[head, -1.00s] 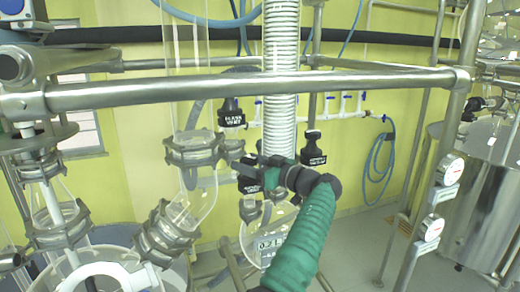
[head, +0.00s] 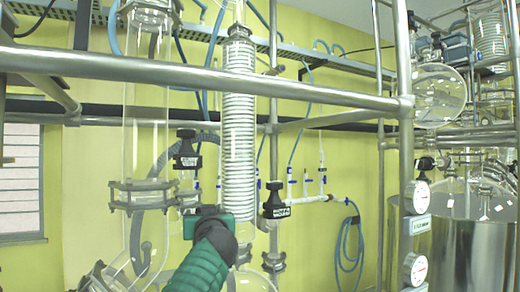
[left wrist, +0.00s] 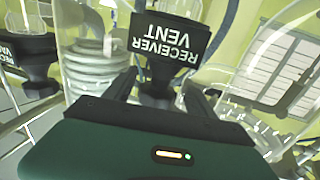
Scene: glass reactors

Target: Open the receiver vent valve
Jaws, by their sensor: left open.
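The receiver vent valve (left wrist: 172,45) shows in the left wrist view as a black handle with an upside-down white "RECEIVER VENT" label. My left gripper (left wrist: 160,88) is open, with one finger on each side of the dark stem below the label. I cannot tell whether the fingers touch it. In the head view my left gripper (head: 208,213) is at the lower middle, in front of the glassware, at the end of my green-sleeved arm. My right gripper is not in view.
A coiled glass condenser (head: 238,95) rises behind. A steel rail (head: 200,82) crosses above. Pressure gauges (head: 417,197) are at the right.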

